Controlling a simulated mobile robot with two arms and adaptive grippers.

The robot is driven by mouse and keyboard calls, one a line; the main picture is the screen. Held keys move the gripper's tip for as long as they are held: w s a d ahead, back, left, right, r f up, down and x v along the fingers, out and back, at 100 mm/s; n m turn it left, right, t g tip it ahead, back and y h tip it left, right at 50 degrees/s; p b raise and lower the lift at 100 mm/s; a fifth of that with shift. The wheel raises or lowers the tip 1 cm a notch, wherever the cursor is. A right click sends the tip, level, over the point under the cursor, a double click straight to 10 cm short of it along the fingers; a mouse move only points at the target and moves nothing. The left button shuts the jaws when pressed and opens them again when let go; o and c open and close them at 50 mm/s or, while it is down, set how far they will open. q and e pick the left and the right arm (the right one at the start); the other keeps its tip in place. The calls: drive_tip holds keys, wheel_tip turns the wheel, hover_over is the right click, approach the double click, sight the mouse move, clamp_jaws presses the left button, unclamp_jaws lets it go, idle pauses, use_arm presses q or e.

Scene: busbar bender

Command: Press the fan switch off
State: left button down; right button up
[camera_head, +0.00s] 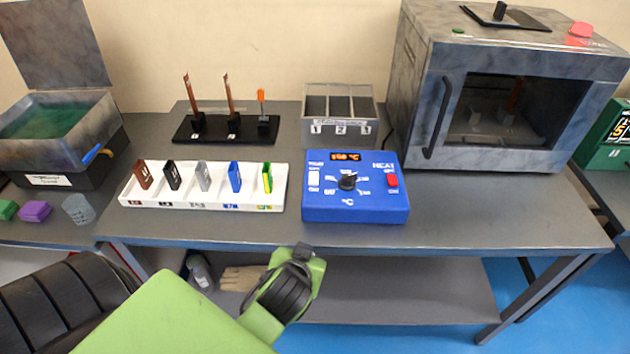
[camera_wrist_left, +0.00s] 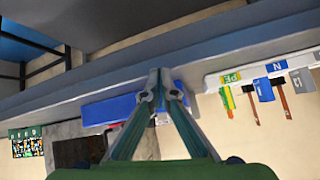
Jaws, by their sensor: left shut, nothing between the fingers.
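The blue control box (camera_head: 355,208) stands on the table in the head view, with a lit orange display, a black dial (camera_head: 347,181), a white switch (camera_head: 314,178) at left and a red switch (camera_head: 392,180) at right. The small labels are too blurred to tell which switch is the fan's. My left arm comes in low, in front of the table; its fingers are not clear there. In the left wrist view my left gripper (camera_wrist_left: 164,82) is shut and empty, its fingertips overlapping the blue box (camera_wrist_left: 108,110) in the picture. The box's switches are hidden there. My right gripper is out of view.
A white tray (camera_head: 125,197) with several coloured pieces stands left of the box. A black stand (camera_head: 215,130) and grey three-slot bin (camera_head: 340,134) are behind. A grey oven (camera_head: 415,75) stands at right. The table's front right is clear.

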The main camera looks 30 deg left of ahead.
use_arm(q)
drive_tip(key=w+a+r+n+t+y, duration=0.3)
drive_tip(key=w+r, duration=0.5)
drive_tip(key=r, duration=0.5)
drive_tip(key=shift+r+n+t+y, duration=0.15)
drive_tip(key=shift+n+t+y, duration=0.2)
drive_tip(key=shift+t, duration=0.35)
drive_tip(key=shift+w+a, duration=0.2)
drive_tip(key=shift+w, duration=0.05)
drive_tip(key=p, duration=0.3)
hover_over(315, 181)
drive_tip(key=shift+s+d+f, duration=0.1)
drive_tip(key=shift+s+f, duration=0.05)
drive_tip(key=shift+f, duration=0.35)
drive_tip(key=shift+s+d+f, duration=0.1)
drive_tip(key=shift+f, duration=0.4)
drive_tip(key=f, duration=0.3)
drive_tip(key=shift+w+a+f, duration=0.2)
drive_tip(key=shift+w, duration=0.1)
drive_tip(key=shift+f, duration=0.6)
